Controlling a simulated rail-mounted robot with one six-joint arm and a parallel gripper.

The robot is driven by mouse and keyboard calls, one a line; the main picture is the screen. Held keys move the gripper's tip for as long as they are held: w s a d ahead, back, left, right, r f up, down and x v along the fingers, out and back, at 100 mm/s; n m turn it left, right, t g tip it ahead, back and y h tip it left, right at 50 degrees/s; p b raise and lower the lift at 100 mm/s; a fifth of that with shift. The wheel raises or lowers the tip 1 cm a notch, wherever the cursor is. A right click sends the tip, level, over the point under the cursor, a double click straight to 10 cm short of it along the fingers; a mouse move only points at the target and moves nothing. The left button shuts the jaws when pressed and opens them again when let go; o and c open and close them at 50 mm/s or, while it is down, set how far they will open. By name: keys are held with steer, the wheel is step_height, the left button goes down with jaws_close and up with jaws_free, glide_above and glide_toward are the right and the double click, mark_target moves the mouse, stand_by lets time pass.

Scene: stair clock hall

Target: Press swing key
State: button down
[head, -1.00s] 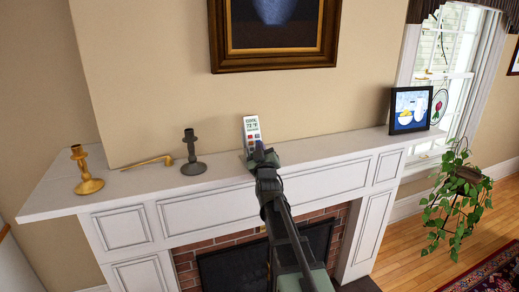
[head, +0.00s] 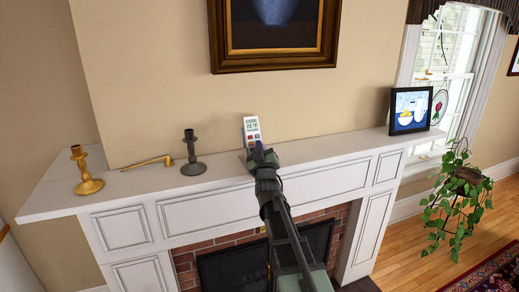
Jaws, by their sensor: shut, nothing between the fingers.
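A white remote-like controller (head: 251,127) stands upright on the mantel against the wall in the head view. Its screen reads COOL and 72 °F, with small coloured keys below. My gripper (head: 260,147) is shut and empty, right at the lower front of the controller. It hides the controller's lower part. I cannot make out which key is the swing key, nor whether the fingertips touch the controller.
A small framed picture (head: 410,110) stands at the right. A large framed painting (head: 275,35) hangs above.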

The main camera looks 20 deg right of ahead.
steer(key=shift+s+r, duration=0.3)
steer(key=shift+s, duration=0.3)
steer(key=shift+s+a+r+p, duration=0.1)
steer(key=shift+s+r+p, duration=0.3)
steer(key=shift+s, duration=0.35)
steer(key=shift+s+a+r+p, duration=0.1)
steer(key=shift+s+r+p, duration=0.25)
steer(key=shift+s, duration=0.4)
steer(key=shift+s+r+p, duration=0.25)
steer(key=shift+s+p, duration=0.2)
steer(key=shift+s, duration=0.3)
